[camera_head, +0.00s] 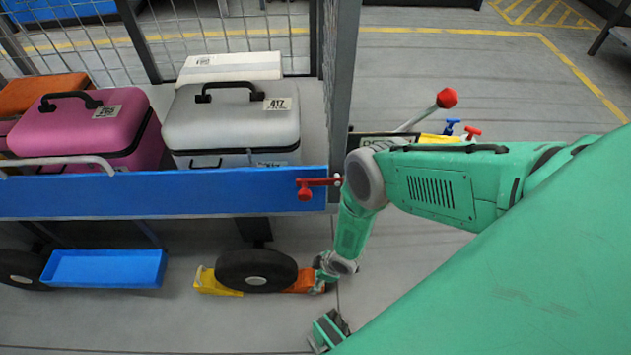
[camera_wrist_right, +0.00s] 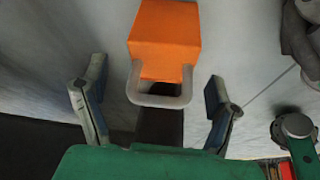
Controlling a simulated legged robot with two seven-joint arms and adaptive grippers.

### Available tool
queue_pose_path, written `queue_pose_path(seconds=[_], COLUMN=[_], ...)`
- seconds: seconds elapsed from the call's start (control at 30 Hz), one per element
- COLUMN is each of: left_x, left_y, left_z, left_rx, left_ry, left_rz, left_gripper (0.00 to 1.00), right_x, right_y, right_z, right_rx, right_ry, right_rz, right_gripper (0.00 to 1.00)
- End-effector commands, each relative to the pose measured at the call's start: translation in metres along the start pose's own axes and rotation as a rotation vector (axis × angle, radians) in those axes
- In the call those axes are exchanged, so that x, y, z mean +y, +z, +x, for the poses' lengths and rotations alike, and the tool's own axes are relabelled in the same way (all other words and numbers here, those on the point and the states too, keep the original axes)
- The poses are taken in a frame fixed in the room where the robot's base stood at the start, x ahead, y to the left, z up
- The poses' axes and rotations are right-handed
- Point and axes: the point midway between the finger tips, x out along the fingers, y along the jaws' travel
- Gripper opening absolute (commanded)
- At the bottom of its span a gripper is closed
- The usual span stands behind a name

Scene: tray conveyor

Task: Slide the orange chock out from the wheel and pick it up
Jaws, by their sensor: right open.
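The orange chock (camera_head: 303,281) lies on the floor against the right side of the cart's black wheel (camera_head: 257,268) in the head view. In the right wrist view the orange chock (camera_wrist_right: 165,40) shows a grey loop handle (camera_wrist_right: 160,100) on its near end. My right gripper (camera_head: 322,277) is at the chock's right end, partly hiding it. In the wrist view its two fingers (camera_wrist_right: 156,82) are spread, one on each side of the handle, with gaps to both sides.
A yellow chock (camera_head: 214,283) sits at the wheel's left side. The blue cart edge (camera_head: 180,193) overhangs above, carrying a pink case (camera_head: 85,127) and a grey case (camera_head: 232,125). A blue tray (camera_head: 103,268) is at lower left. Floor below the wheel is clear.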

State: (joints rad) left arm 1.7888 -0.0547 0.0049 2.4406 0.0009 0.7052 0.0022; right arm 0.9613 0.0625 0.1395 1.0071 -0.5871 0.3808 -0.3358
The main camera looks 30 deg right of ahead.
Motion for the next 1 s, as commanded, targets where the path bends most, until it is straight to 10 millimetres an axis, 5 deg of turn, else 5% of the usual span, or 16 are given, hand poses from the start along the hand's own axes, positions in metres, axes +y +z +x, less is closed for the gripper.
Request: queue_pose_path(seconds=[0.37,0.47,0.6,1.0], left_x=[-0.0001,-0.0001,-0.0001,-0.0001], left_y=[0.0,0.0,0.0,0.0], left_z=[0.0032,0.0032,0.0033,0.0036], left_rx=[0.0,0.0,0.0,0.0], left_ry=[0.0,0.0,0.0,0.0], left_rz=[0.0,0.0,0.0,0.0], left_gripper=[0.7,0.7,0.7,0.7], right_x=[-0.0004,-0.0003,-0.0004,-0.0036], right_y=[-0.0016,-0.0014,-0.0011,0.0017], right_z=[0.0054,0.0054,0.0055,0.0056], right_rx=[0.0,0.0,0.0,-0.004], right_ry=[0.0,0.0,-0.001,-0.003], right_rz=[-0.001,-0.001,-0.001,0.0], right_gripper=[0.8,0.56,0.07,0.04])
